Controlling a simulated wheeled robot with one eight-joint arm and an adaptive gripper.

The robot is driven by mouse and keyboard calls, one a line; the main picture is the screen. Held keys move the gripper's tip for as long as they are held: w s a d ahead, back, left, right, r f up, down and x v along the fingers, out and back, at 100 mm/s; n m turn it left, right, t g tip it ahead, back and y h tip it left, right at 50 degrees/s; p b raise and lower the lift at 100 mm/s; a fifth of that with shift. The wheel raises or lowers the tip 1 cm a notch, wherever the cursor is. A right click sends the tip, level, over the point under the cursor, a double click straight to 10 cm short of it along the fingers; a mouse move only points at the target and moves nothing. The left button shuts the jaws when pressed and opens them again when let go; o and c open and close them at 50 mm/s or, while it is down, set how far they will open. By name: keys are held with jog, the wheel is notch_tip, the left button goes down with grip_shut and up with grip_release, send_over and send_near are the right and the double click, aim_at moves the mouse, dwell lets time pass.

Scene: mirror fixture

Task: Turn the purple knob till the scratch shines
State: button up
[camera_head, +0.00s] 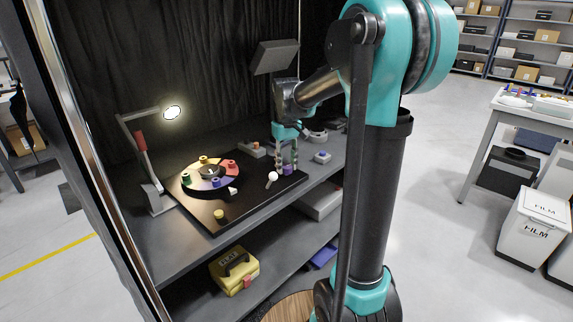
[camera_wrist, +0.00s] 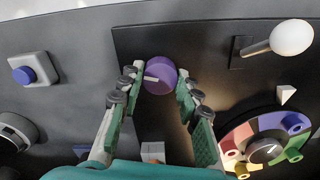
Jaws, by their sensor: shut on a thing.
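The purple knob (camera_wrist: 161,81) stands on the dark board in the wrist view, with a pale pointer mark on its top. It also shows in the head view (camera_head: 288,170), low between my fingers. My gripper (camera_wrist: 162,75) is around the knob, a green-padded finger on its left and right sides, shut on it. In the head view my gripper (camera_head: 288,160) reaches down at the board's right end. I cannot make out a scratch in either view. A tilted dark grey panel (camera_head: 275,57) stands behind my gripper.
A white-balled lever (camera_wrist: 292,38) and a colour wheel (camera_wrist: 270,125) with several pegs sit on the board (camera_head: 235,205). A blue-button box (camera_wrist: 28,72) stands left of it in the wrist view. A lit lamp (camera_head: 172,112) stands at the bench's left.

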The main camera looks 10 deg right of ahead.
aim_at(287, 166)
jog(key=shift+n, duration=1.5)
jog(key=o, duration=1.2)
jog(key=shift+c, duration=0.2)
notch_tip(287, 166, up, 12)
jog(key=shift+s, duration=0.1)
